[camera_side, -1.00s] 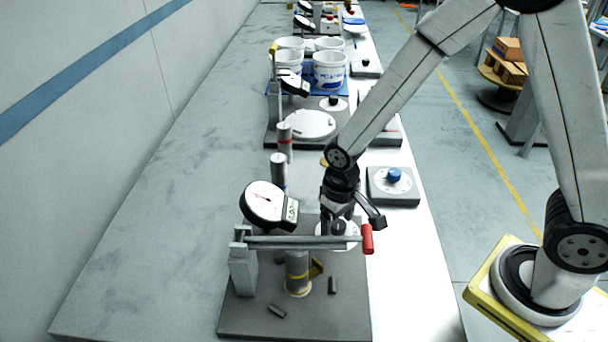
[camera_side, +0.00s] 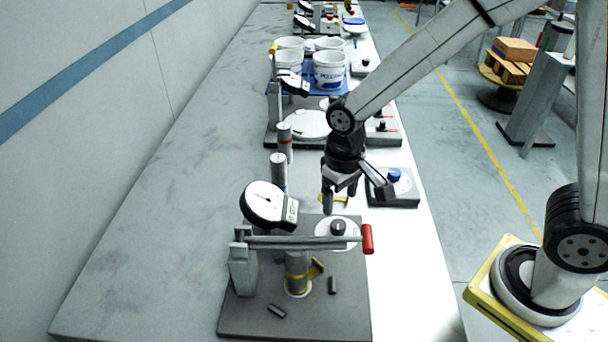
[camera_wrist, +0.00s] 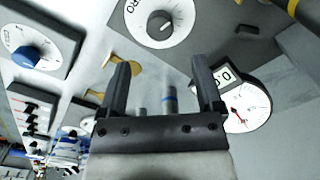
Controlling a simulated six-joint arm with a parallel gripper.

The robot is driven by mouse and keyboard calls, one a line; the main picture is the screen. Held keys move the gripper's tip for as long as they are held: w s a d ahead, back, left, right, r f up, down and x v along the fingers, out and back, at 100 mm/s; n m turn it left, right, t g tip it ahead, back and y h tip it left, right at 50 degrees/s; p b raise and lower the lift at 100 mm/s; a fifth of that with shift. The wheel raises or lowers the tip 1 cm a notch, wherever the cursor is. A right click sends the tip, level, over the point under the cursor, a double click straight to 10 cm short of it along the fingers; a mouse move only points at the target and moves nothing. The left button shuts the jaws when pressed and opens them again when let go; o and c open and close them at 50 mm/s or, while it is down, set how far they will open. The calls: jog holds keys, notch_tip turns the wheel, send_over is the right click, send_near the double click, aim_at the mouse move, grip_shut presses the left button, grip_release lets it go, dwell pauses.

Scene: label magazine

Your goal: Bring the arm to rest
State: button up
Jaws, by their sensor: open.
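My gripper (camera_side: 352,196) is open and empty in the side view, above the bench just behind the nearest fixture and in front of the blue-knobbed dial block. In the wrist view its two fingers (camera_wrist: 166,85) stand wide apart with nothing held between them. The nearest fixture has a dark base plate (camera_side: 345,290), a round gauge (camera_side: 266,203), a bar with a red end (camera_side: 367,239) and a white dial with a black knob (camera_side: 338,229). The dial shows at the top of the wrist view (camera_wrist: 160,20), and the gauge at the right (camera_wrist: 247,106).
The blue-knobbed dial block (camera_side: 393,187) is close on the right of my gripper. Two grey posts (camera_side: 279,172) stand to its left. White buckets (camera_side: 330,70) and more fixtures are farther back. The bench's left side (camera_side: 170,220) is clear.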

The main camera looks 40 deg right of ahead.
jog(key=s+d+t, duration=0.2)
jog(key=s+d, duration=0.3)
jog(key=d, duration=0.3)
jog(key=shift+s+d+r+t, duration=0.25)
jog(key=shift+s+t, duration=0.05)
jog(key=shift+s, duration=0.05)
